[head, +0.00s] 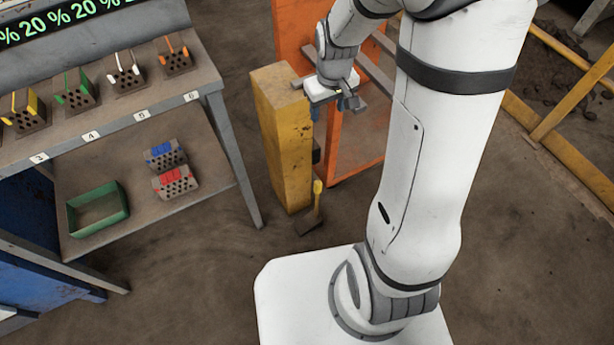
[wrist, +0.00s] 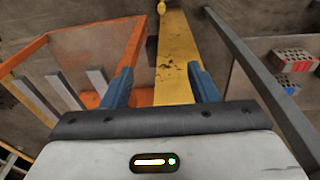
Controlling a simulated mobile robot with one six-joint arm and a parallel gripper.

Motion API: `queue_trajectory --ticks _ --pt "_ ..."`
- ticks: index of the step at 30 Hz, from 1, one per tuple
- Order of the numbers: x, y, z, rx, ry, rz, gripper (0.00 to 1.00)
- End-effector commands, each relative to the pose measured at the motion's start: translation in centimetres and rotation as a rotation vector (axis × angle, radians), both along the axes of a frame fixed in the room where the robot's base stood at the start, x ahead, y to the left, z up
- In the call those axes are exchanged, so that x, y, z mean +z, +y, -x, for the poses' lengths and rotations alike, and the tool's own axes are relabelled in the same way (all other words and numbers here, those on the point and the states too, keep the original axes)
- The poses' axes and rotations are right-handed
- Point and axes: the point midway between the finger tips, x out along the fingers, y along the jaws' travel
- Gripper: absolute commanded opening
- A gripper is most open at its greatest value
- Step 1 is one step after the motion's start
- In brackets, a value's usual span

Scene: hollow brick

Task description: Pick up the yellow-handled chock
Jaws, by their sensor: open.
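The yellow-handled chock (head: 312,212) is on the floor at the foot of a yellow post, its yellow handle standing upright. In the wrist view a small yellow tip (wrist: 161,8) at the top edge looks like its handle; the rest is out of frame. My gripper (head: 349,103) is high above the chock, near the top of the post, well apart from the chock. In the wrist view its two blue fingers (wrist: 161,82) are spread with nothing held between them.
The yellow post (head: 285,140) and an orange frame (head: 350,150) stand close to my gripper. A bench (head: 130,120) at left holds several hollow bricks with coloured handles; its lower shelf has a green tray (head: 98,222) and bricks with blue and red parts. Floor right of the chock is partly clear.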

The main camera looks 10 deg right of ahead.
Motion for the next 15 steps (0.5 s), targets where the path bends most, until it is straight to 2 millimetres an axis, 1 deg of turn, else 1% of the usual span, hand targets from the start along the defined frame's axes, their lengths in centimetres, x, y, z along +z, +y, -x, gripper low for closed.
queue_trajectory --ticks 1,2,3,5,6,8,9,12,15 --pt "-5.7 -0.1 -0.9 0.018 0.021 0.002 0.54" --pt "-7.8 -0.1 -1.4 0.029 0.030 0.003 0.54" --pt "-10.6 -0.1 -2.0 0.046 0.040 0.005 0.54" --pt "-15.0 -0.2 -2.8 0.070 0.056 0.006 0.54" --pt "-17.8 -0.2 -3.3 0.085 0.066 0.007 0.54" --pt "-21.9 -0.3 -3.9 0.108 0.080 0.009 0.54" --pt "-24.5 -0.3 -4.1 0.122 0.089 0.009 0.54" --pt "-29.9 -0.4 -4.6 0.152 0.107 0.010 0.54" --pt "-33.6 -0.4 -4.8 0.173 0.119 0.010 0.54"
